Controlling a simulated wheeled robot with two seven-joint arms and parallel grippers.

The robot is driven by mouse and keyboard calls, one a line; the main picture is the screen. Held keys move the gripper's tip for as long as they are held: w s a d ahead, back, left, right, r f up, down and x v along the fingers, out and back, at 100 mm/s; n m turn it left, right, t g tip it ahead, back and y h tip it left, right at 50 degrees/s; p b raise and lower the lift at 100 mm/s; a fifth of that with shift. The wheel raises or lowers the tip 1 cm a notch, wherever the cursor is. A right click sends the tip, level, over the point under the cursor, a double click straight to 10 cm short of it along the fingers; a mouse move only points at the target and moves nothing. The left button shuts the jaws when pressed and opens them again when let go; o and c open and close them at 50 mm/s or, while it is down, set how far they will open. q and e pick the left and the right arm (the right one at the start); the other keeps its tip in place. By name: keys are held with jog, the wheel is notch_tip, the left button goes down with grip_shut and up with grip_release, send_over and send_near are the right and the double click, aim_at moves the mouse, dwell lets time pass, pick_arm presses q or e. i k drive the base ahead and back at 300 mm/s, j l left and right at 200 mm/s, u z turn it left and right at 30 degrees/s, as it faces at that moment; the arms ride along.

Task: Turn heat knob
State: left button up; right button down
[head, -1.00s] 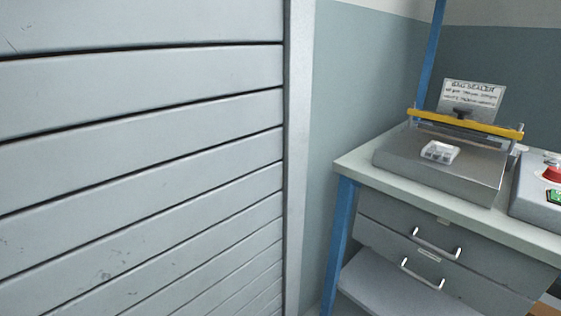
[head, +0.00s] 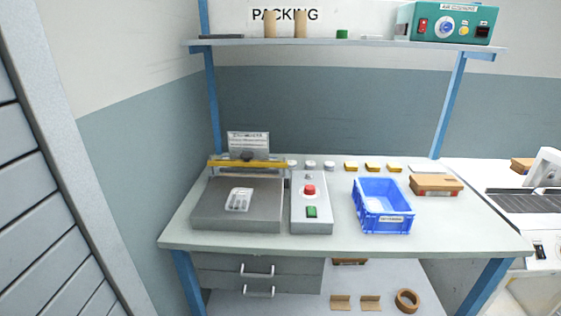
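A teal machine (head: 408,27) labelled as an air cushion unit stands at the right end of the upper shelf. Its front carries a round blue and white dial (head: 444,25), a yellow round part (head: 464,31) and a dark switch (head: 483,29). I cannot read which of these is the heat knob. A grey bag sealer (head: 225,216) with a yellow bar (head: 248,163) sits on the bench at the left. Beside it is a grey control box (head: 316,222) with a red button (head: 310,190) and a green part (head: 311,212). Neither gripper is in view.
The bench (head: 345,240) holds a blue crate (head: 383,222), a brown box (head: 436,184) and small parts at the back. The upper shelf (head: 375,43) overhangs it, on blue posts. A grey slatted surface (head: 40,215) closes the left side. A white machine (head: 540,250) stands right.

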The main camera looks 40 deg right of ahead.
aim_at(310, 189)
jog(key=l+z, duration=0.15)
jog(key=z, duration=1.25)
